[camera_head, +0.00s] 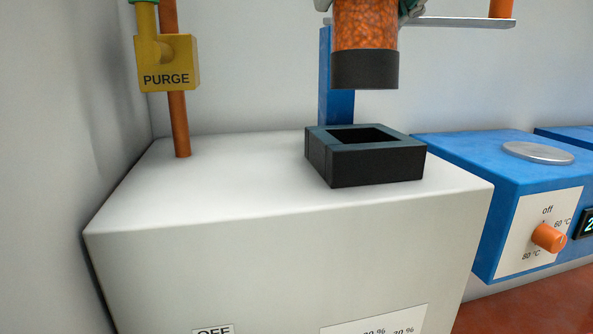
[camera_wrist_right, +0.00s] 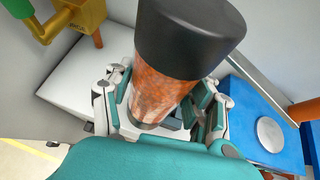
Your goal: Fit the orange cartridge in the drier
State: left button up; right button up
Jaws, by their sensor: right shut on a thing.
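The orange cartridge (camera_head: 365,25) is a clear cylinder of orange beads with a black lower end. It is upright in the head view, apart from and above the black square socket (camera_head: 375,165) on top of the white drier (camera_head: 240,190). The socket's square opening is empty. My right gripper (camera_wrist_right: 160,100) is shut around the cartridge's body in the right wrist view, where the black end (camera_wrist_right: 190,30) points toward the top. Only a bit of this gripper shows at the top edge of the head view. My left gripper is not in view.
A yellow PURGE block (camera_head: 168,63) on an orange pipe (camera_head: 179,125) stands at the drier's back left. A blue post (camera_head: 337,100) rises behind the socket. A blue heater box (camera_head: 500,190) with a metal disc and orange knob (camera_head: 548,238) stands right.

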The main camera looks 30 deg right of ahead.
jog(key=w+d+t, duration=0.1)
jog(key=w+d, duration=0.2)
jog(key=w, duration=0.1)
jog(key=f, duration=0.9)
jog(key=shift+d, duration=0.35)
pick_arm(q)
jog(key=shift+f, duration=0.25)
pick_arm(e)
jog(key=shift+s+f, duration=0.1)
jog(key=shift+f, duration=0.25)
jog(key=o, duration=1.6)
jog(key=shift+c, duration=0.2)
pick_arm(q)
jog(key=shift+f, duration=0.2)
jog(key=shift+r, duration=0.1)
pick_arm(e)
jog(key=shift+r, duration=0.15)
